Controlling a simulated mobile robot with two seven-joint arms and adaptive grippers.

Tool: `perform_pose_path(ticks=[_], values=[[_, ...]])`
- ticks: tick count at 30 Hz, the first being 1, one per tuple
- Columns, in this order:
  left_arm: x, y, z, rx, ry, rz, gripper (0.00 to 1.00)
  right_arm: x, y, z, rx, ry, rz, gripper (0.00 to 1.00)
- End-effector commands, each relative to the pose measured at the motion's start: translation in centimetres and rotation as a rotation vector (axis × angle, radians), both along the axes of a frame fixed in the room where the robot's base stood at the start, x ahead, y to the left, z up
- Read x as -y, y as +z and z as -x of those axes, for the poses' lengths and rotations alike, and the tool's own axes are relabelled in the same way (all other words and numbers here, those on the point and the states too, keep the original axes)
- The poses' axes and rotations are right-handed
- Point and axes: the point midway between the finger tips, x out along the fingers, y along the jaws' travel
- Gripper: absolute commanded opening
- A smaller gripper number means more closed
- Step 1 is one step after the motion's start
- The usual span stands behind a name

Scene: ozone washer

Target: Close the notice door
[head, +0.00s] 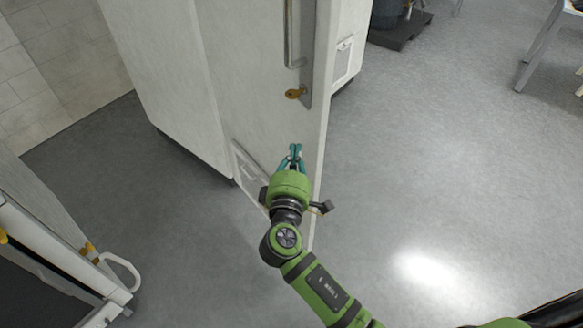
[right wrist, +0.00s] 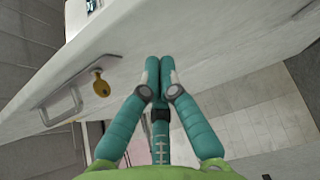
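A white door panel (head: 255,75) stands in the upper middle of the head view, with a long metal handle (head: 292,35) and a yellow key (head: 296,93) near its right edge. I cannot see any notice on it. My right gripper (head: 295,150) is in front of the lower part of this panel, below the key. In the right wrist view its teal fingers (right wrist: 159,68) are together at the tips with nothing visible between them. A white panel with a handle (right wrist: 62,110) and key (right wrist: 101,85) lies beyond them; contact cannot be told. My left gripper is out of view.
Another white unit with a looped handle (head: 122,270) and a yellow key (head: 88,249) is at the lower left. Grey floor (head: 430,170) is open to the right. A dark platform (head: 400,30) and a table leg (head: 540,45) stand farther back.

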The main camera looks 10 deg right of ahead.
Motion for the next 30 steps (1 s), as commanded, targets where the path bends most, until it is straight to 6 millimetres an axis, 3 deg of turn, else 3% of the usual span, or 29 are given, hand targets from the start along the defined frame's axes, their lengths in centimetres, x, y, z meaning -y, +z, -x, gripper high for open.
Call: perform_pose_path(ticks=[6, 23, 30], values=[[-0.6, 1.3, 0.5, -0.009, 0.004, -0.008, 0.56, 2.8, 0.1, -1.0, -0.001, -0.001, 0.004, 0.00], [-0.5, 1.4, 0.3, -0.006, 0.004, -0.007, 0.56, 3.6, -0.1, -1.3, -0.002, 0.002, 0.002, 0.00], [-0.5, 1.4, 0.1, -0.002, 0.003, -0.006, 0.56, 5.8, 0.0, -2.0, -0.001, 0.033, 0.005, 0.00]])
